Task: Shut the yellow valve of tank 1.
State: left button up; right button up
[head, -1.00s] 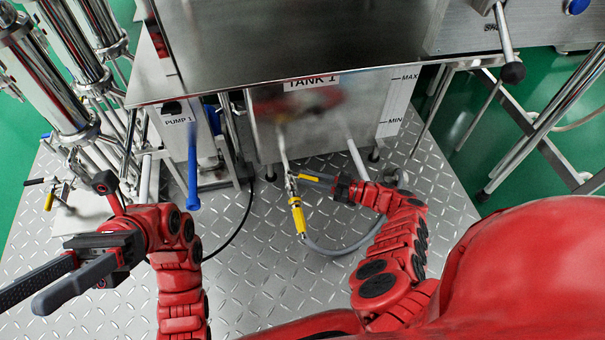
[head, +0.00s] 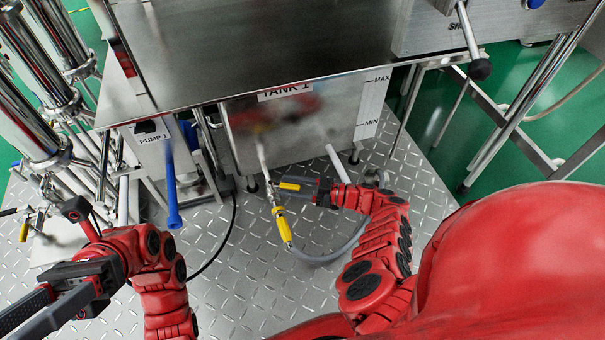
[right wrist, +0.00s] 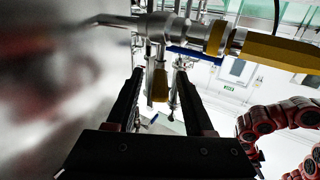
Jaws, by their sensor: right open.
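Tank 1 (head: 230,140) is a grey metal tank at the back centre. A thin pipe drops from its front to a valve with a yellow handle (head: 289,186). The handle points to the right, roughly crosswise to the pipe. My right gripper (head: 296,188) is open at the valve, its fingers on either side of the handle. In the right wrist view the handle (right wrist: 160,84) hangs below the pipe between the two fingers, with gaps beside it; contact is not visible. My left gripper (head: 28,312) is at the lower left, away from the valve, fingers apart, tips cut off.
A yellow hose fitting (head: 282,226) sits just below the valve, with a grey hose (head: 325,257) curving right under my right arm. Pump 1 (head: 158,160) and a blue handle (head: 172,190) stand to the left. A steel top (head: 260,50) overhangs the tank. The plate floor in front is mostly clear.

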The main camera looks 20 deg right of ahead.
jog(key=shift+d, duration=0.1)
jog(key=shift+s+d, duration=0.15)
jog(key=shift+d, duration=0.05)
pick_arm(q)
jog(key=s+a+f+m+t+y+b, duration=0.3)
jog(key=s+a+f+m+t+b, duration=0.1)
jog(key=s+a+t, duration=0.5)
jog(key=shift+s+a+f+t+b, duration=0.3)
jog(key=shift+s+f+t+b, duration=0.2)
jog(key=shift+f+t, duration=0.8)
pick_arm(e)
jog(key=v, duration=1.6)
jog(key=shift+s+d, duration=0.25)
jog(key=shift+d, duration=0.05)
pick_arm(q)
jog(key=shift+w+f, duration=0.1)
